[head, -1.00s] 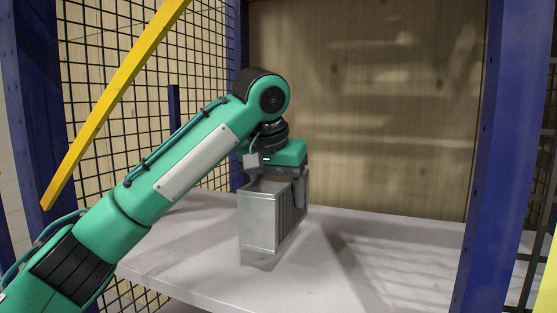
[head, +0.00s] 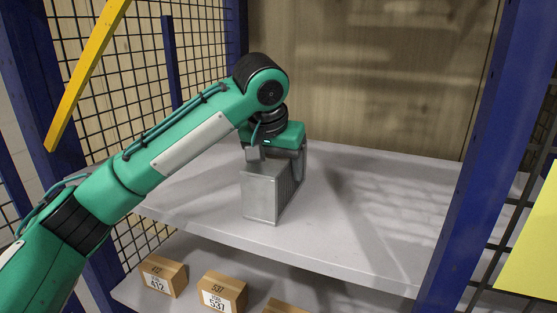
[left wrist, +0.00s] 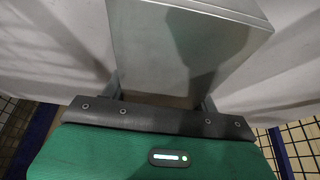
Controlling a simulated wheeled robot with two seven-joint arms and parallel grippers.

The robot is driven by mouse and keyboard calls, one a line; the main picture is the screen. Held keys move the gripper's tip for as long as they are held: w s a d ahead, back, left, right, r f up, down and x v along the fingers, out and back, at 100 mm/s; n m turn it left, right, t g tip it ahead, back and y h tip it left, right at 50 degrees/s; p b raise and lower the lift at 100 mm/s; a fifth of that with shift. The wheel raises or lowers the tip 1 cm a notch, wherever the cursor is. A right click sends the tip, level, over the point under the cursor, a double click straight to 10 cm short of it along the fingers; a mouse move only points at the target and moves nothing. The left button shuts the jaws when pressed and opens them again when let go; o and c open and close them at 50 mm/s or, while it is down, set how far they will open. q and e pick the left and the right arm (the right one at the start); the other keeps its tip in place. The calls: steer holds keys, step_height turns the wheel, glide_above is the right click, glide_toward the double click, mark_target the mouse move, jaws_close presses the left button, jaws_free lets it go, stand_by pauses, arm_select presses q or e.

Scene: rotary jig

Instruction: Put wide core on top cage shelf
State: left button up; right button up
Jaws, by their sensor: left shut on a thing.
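The wide core (head: 262,195) is a grey metal block with a finned side, upright at the top cage shelf (head: 340,235). My left gripper (head: 275,160) is above it and shut on its upper part, one finger on each side. In the left wrist view the core (left wrist: 185,50) fills the space between the fingers of the gripper (left wrist: 160,95). The core's lower edge is at or very close to the white shelf surface; I cannot tell whether it touches. My right gripper is not in view.
Blue posts (head: 475,160) stand right and left of the shelf, with black mesh (head: 140,50) at the left and a yellow bar (head: 88,75). Cardboard boxes (head: 222,290) sit on a lower shelf. The top shelf is clear right of the core.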

arm_select(q)
steer(key=o, duration=1.3)
steer(key=shift+d, duration=0.1)
steer(key=o, duration=0.5)
steer(key=shift+s, duration=0.15)
steer(key=shift+c, duration=0.2)
steer(key=shift+r, duration=0.1)
steer(key=shift+r, duration=0.15)
steer(key=b+v, duration=0.4)
steer(key=v, duration=0.6)
steer(key=shift+s, duration=0.1)
steer(key=shift+v, duration=0.8)
